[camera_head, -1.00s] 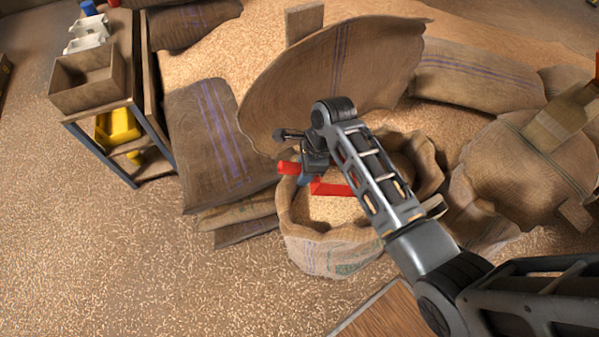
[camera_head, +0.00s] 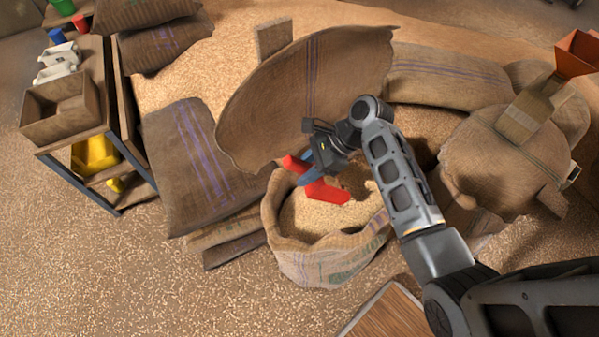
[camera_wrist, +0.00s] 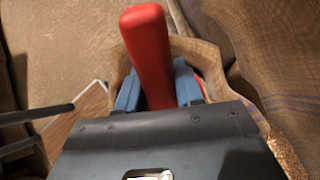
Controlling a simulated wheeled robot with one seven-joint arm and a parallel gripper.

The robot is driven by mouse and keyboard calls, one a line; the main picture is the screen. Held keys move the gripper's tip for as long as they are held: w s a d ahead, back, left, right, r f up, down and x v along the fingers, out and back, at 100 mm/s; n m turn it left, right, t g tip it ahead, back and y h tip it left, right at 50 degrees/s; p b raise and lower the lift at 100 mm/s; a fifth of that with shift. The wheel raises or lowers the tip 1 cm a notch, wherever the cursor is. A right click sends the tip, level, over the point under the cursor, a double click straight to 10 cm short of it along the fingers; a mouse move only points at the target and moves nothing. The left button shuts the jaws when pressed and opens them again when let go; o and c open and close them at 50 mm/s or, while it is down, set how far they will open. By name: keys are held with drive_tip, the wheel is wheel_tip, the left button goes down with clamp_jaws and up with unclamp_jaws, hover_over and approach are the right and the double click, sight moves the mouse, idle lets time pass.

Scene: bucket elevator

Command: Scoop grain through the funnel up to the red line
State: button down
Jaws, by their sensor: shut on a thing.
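My gripper (camera_head: 316,175) is shut on the handle of a red scoop (camera_head: 328,193). In the wrist view the red scoop handle (camera_wrist: 150,50) stands between the blue fingers (camera_wrist: 157,92). The scoop is in the mouth of an open burlap sack (camera_head: 318,268), at or just above the pale grain (camera_head: 312,212). I cannot tell how much grain the scoop holds. An orange-red funnel (camera_head: 579,53) is at the far upper right, above a tan box-like piece (camera_head: 527,112). I cannot make out a red line.
A large burlap sack (camera_head: 300,95) leans right behind the gripper. Another sack (camera_head: 490,165) stands to the right, below the funnel. A shelf with a wooden box (camera_head: 62,110) and a yellow bin (camera_head: 92,155) is at left. Grain-strewn floor (camera_head: 150,280) lies open at front left.

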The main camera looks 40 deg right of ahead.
drive_tip(key=shift+s+d+r+t+y, duration=0.3)
drive_tip(key=shift+s+d+r+y, duration=0.1)
drive_tip(key=shift+d+y, duration=0.2)
drive_tip(key=shift+s+d+r+t+y, duration=0.35)
drive_tip(key=shift+d+r+y, duration=0.1)
drive_tip(key=shift+d, duration=0.25)
drive_tip(key=shift+s+d+r+t+y, duration=0.25)
drive_tip(key=shift+s+d+r+y, duration=0.15)
drive_tip(key=shift+d+y, duration=0.2)
